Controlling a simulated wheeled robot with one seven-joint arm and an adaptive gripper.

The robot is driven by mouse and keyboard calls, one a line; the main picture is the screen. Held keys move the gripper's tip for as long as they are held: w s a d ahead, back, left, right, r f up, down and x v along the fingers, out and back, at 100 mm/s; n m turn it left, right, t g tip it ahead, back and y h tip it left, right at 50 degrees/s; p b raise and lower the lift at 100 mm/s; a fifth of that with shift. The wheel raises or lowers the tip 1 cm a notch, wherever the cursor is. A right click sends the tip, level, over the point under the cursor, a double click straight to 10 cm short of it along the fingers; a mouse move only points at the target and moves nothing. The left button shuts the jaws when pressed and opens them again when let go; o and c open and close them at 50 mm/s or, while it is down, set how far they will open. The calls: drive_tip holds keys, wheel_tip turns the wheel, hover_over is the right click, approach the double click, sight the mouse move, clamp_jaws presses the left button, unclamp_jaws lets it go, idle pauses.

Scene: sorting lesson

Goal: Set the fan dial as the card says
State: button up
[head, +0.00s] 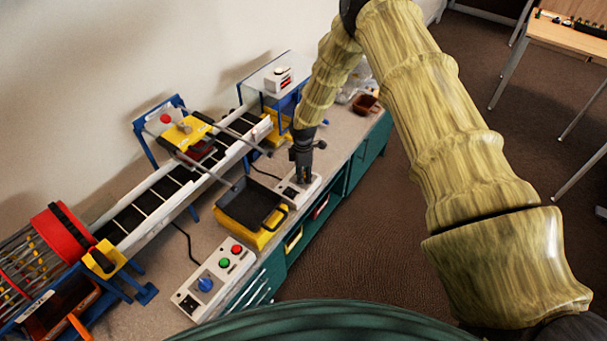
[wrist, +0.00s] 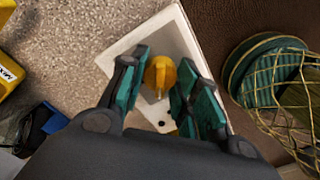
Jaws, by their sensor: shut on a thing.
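A yellow dial knob (wrist: 159,74) stands on a pale control box (wrist: 183,32) in the wrist view. My gripper (wrist: 164,68) has its teal finger pads on both sides of the knob and is shut on it. In the head view my gripper (head: 303,172) points down onto the same box (head: 287,192) near the bench's front edge; it hides the knob there. The knob's markings are not readable, and I cannot make out a card.
A second control box (head: 190,295) carries a blue dial (head: 205,284), a green button and a red button. A yellow bin with a dark tray (head: 225,222) stands between the boxes. A sloped conveyor (head: 150,200) runs behind. Brown floor (head: 370,250) lies clear in front.

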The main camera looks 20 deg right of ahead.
drive_tip(key=m+b, duration=0.2)
drive_tip(key=shift+f+m+b, duration=0.2)
drive_tip(key=shift+m+b, duration=0.15)
drive_tip(key=shift+m, duration=0.05)
drive_tip(key=m+b, duration=0.2)
drive_tip(key=m, duration=0.1)
drive_tip(key=m+b, duration=0.2)
drive_tip(key=m, duration=0.2)
drive_tip(key=shift+r, duration=0.1)
drive_tip(key=m+b, duration=0.1)
drive_tip(key=m, duration=0.2)
drive_tip(key=shift+m+b, duration=0.4)
drive_tip(key=m+b, duration=0.1)
drive_tip(key=m, duration=0.3)
drive_tip(key=shift+r+m, duration=0.1)
drive_tip(key=shift+m, duration=0.2)
drive_tip(key=m+b, duration=0.1)
drive_tip(key=m, duration=0.3)
drive_tip(key=shift+w+r+m, duration=0.1)
drive_tip(key=shift+m, duration=0.6)
drive_tip(key=o, duration=1)
